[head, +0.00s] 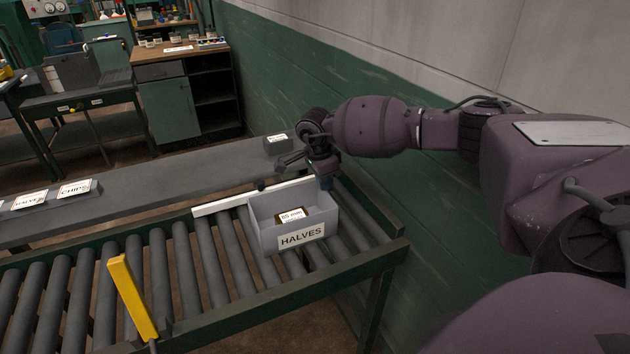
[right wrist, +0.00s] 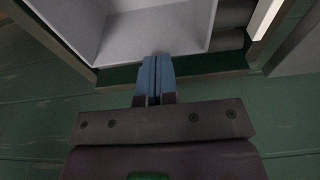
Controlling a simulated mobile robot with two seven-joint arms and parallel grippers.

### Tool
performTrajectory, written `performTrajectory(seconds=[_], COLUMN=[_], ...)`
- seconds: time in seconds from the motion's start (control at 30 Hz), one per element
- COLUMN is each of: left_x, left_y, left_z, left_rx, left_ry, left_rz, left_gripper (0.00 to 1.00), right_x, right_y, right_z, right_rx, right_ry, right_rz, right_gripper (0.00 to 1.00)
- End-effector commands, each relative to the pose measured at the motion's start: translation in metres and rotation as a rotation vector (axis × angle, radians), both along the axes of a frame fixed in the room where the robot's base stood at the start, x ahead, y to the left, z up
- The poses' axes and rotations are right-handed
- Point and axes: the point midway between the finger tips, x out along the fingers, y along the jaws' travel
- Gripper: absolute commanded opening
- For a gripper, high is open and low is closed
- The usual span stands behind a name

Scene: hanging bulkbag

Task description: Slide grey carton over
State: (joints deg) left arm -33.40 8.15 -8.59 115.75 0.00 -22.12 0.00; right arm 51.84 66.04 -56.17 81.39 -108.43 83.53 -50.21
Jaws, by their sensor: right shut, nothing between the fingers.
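The grey carton (head: 266,242) is an open box with a HALVES label on its front wall. It stands upright on the roller conveyor (head: 215,270), near its right end. A small dark box with a "85 mm" label (head: 293,214) lies inside it. My right gripper (head: 326,184) is shut and empty, its blue fingertips pointing down at the carton's far right corner. In the right wrist view the shut fingertips (right wrist: 155,72) are close to the outside of the carton wall (right wrist: 150,45). I cannot tell whether they touch it. My left gripper is not in view.
A white strip (head: 225,204) lies across the rollers behind the carton. A yellow upright bar (head: 132,298) stands at the conveyor's front edge. A long grey shelf (head: 150,190) runs behind, with a small labelled block (head: 277,145). The green wall is close on the right.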

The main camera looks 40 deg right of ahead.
Motion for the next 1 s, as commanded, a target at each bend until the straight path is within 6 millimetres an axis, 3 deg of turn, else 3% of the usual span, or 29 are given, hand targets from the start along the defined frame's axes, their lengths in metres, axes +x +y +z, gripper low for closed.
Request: performTrajectory(seconds=[0.1, 0.57, 0.67, 1.0], left_x=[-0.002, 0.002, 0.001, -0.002], left_y=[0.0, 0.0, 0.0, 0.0], left_z=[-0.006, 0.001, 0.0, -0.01], left_rx=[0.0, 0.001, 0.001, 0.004], left_ry=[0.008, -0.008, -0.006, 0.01], left_rz=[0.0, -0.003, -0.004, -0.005], left_gripper=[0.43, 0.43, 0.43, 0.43], right_x=[0.0, 0.001, 0.006, 0.03], right_y=[0.001, 0.009, 0.029, 0.128], right_z=[-0.008, -0.012, -0.013, -0.016], right_rx=[-0.001, 0.001, 0.003, 0.002], right_ry=[0.001, 0.006, 0.006, 0.009], right_rz=[0.001, 0.005, 0.008, 0.009], right_gripper=[0.0, 0.0, 0.0, 0.0])
